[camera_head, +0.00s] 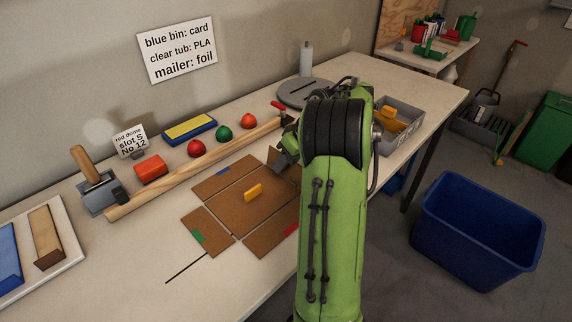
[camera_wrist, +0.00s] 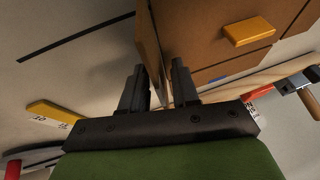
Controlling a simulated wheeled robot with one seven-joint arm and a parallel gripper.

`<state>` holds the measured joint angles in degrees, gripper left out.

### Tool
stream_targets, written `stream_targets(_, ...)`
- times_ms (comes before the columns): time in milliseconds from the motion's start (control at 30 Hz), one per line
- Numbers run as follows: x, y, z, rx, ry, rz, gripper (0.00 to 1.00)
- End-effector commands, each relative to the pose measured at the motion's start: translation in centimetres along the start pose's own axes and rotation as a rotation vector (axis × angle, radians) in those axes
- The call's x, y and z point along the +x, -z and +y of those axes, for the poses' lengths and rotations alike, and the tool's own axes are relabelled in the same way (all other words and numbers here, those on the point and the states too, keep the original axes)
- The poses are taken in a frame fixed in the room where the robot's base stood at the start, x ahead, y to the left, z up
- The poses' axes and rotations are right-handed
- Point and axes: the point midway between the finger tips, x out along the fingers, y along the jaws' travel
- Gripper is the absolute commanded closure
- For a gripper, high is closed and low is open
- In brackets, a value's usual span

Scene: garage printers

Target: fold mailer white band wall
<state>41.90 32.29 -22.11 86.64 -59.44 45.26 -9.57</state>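The brown cardboard mailer (camera_head: 240,205) lies on the workbench with its walls spread around a base. Blue (camera_head: 222,171), green (camera_head: 198,237) and red (camera_head: 291,229) bands mark three walls. The far-right wall (camera_head: 283,164) is raised, partly hidden by my arm; no white band shows on it. A yellow-orange block (camera_head: 252,190) sits on the base, also in the wrist view (camera_wrist: 248,32). My gripper (camera_wrist: 158,75) has its two fingers close together, one on each side of the raised wall (camera_wrist: 153,45), and appears shut on it; my arm hides it in the head view.
A wooden rail (camera_head: 200,170) runs behind the mailer, with red, green and orange domes beyond it. A grey tray (camera_head: 412,125) stands right of my arm. A round grey stand (camera_head: 300,92) is at the back. A blue bin (camera_head: 478,225) stands on the floor.

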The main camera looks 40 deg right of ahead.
Motion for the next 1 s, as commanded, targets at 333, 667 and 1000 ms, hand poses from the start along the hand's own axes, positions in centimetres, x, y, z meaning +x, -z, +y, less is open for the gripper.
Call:
stream_targets(333, -0.07, 0.01, -0.01, 0.0, 0.0, 0.0, 1.0)
stream_targets(667, -0.38, 0.1, 0.09, 0.013, 0.025, -0.001, 1.0)
stream_targets(1000, -0.87, 0.21, 0.65, 0.076, 0.172, -0.003, 1.0)
